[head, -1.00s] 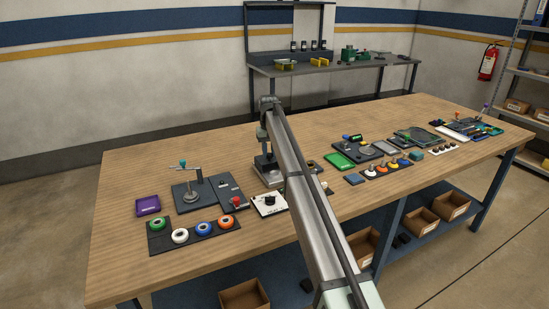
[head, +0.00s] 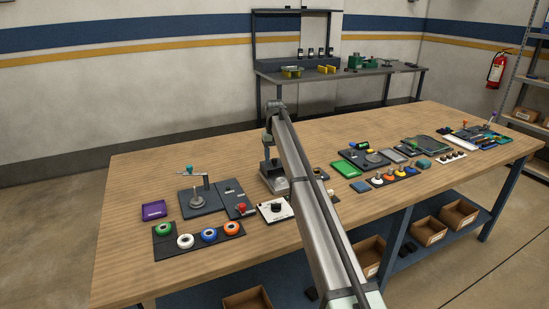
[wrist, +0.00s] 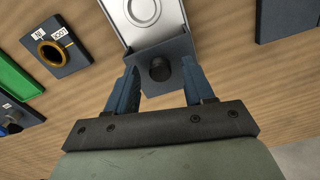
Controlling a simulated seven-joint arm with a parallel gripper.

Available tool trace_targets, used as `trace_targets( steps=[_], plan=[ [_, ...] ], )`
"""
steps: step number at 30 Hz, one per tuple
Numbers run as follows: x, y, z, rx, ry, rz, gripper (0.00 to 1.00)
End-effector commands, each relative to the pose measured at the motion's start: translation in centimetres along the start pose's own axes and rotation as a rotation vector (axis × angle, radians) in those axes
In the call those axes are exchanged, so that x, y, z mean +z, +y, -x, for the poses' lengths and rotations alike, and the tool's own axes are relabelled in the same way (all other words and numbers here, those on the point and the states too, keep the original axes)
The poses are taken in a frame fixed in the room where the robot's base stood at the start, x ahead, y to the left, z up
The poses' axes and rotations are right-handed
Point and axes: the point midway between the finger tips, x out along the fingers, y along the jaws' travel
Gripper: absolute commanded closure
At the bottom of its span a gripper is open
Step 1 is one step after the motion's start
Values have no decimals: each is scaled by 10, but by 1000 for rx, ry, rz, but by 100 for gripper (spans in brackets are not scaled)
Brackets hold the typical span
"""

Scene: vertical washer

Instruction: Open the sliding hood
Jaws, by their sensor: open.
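The hood unit (head: 275,184) is a small light grey device on the wooden table, partly hidden by my arm in the head view. In the wrist view, its pale top (wrist: 148,30) with a round ring meets a dark grey plate (wrist: 175,48) bearing a black knob (wrist: 159,70). I take this plate to be the sliding hood. My gripper (wrist: 159,64) is open, with one blue finger on each side of the knob and a visible gap to it on both sides. Contact is not visible. In the head view, my gripper (head: 268,141) is above the unit.
A white panel with a black dial (head: 276,209) stands just in front of the unit. A dark plate with a red button (head: 240,209) is to the left, and a green tray (head: 343,169) to the right. Bare wood surrounds the unit at the back.

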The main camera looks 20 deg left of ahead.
Motion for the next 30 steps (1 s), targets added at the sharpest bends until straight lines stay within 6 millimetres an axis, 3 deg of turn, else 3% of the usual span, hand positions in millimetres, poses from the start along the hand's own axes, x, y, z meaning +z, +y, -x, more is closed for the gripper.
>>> trace_targets(
  steps=[18,24,30],
  plan=[
    [-1,0,107,0,1,0,47],
    [-1,0,127,0,1,0,47],
    [0,0,134,0,0,0,47]
  ],
)
